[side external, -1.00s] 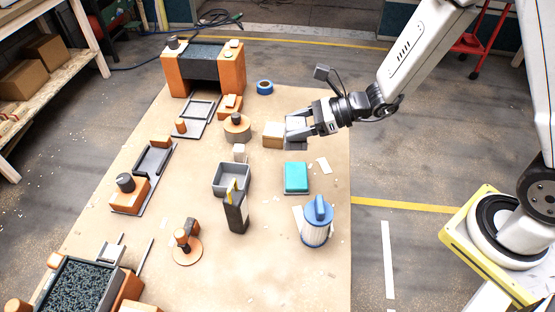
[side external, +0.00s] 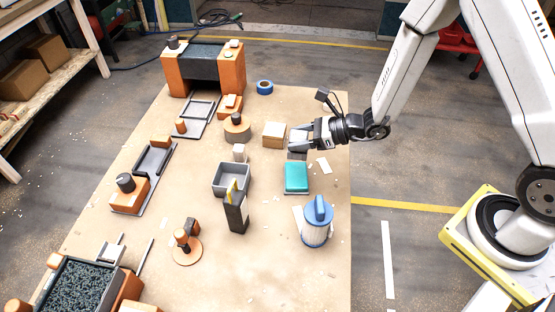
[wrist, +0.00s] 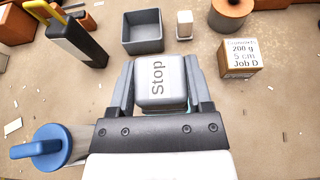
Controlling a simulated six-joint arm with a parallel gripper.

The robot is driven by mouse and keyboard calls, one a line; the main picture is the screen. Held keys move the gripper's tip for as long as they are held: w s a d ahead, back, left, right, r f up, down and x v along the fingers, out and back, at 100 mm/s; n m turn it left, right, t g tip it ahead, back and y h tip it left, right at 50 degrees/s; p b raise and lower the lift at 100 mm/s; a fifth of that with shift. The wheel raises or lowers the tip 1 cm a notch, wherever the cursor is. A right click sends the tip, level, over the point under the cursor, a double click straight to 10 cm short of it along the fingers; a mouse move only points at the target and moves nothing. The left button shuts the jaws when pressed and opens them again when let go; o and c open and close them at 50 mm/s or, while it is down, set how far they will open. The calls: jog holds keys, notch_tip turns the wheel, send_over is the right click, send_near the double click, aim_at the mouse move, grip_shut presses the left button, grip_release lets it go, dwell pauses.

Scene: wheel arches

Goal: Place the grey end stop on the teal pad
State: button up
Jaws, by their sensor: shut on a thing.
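My gripper (side external: 299,143) is shut on the grey end stop (wrist: 162,88), whose pale top reads "Stop" in the wrist view. A finger lies on each side of it. In the side view the end stop (side external: 297,156) shows as a small grey block under the fingers. The teal pad (side external: 296,178) lies on the table just in front of it in that view. The end stop looks held above the far edge of the pad, though the exact height cannot be told. In the wrist view the pad is almost wholly hidden by the gripper.
A cardboard box (side external: 274,135) stands close left of my gripper. A grey open bin (side external: 231,180) and a dark holder with a yellow tool (side external: 237,215) are left of the pad. A blue-topped canister (side external: 317,225) stands in front of it.

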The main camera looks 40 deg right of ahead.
jog(key=shift+f, duration=0.15)
jog(key=shift+f, duration=2.05)
jog(key=shift+f, duration=0.15)
jog(key=shift+f, duration=1.65)
jog(key=shift+f, duration=0.15)
jog(key=o, duration=1.3)
